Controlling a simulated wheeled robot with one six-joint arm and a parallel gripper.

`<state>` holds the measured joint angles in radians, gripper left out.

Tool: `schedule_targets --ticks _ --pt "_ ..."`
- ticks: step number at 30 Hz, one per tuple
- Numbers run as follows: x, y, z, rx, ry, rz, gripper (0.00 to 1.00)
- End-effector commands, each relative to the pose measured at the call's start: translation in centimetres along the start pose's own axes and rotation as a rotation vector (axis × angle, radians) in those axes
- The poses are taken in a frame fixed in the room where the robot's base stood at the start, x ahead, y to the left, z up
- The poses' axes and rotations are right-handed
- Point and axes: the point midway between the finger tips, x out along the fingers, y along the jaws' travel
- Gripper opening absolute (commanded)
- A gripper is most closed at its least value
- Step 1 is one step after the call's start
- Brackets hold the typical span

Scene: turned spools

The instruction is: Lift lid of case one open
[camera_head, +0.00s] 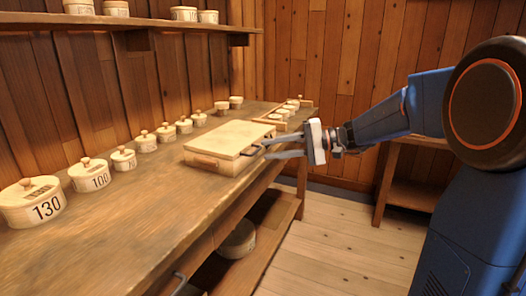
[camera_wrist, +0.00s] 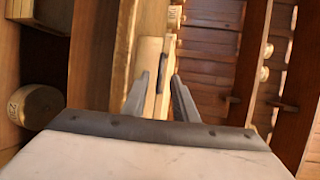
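Case one (camera_head: 207,163) is a flat, light wooden box on the workbench, with its pale lid (camera_head: 235,137) lying flat and shut on top. No number is readable on it. My gripper (camera_head: 264,148) is at the right end of the case, with its two grey fingers apart. In the wrist view my gripper (camera_wrist: 160,82) is open, with the pale wooden case (camera_wrist: 150,55) showing between and beyond the fingers. I cannot tell whether a finger touches the lid or its edge.
Round lidded boxes, such as one marked 130 (camera_head: 45,207), line the back of the workbench (camera_head: 150,220). A small tray with boxes (camera_head: 291,106) lies beyond the case. A shelf (camera_head: 120,22) hangs above. The bench's front area is clear.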

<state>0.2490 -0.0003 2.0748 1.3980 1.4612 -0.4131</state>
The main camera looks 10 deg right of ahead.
Motion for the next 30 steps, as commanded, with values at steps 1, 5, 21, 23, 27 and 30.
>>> schedule_targets --ticks 1,5,21,23,27,30 --pt "0.8 0.0 0.1 0.000 -0.004 0.000 0.26" --pt "2.1 0.0 0.1 0.000 -0.003 0.001 0.26" --pt "3.3 0.0 0.0 0.000 0.000 0.000 0.17" --pt "3.3 0.0 0.0 0.000 0.000 0.000 0.02" --pt "3.2 0.0 0.0 0.000 0.000 0.000 0.00" --pt "3.2 0.0 0.0 0.000 0.000 0.001 0.00"
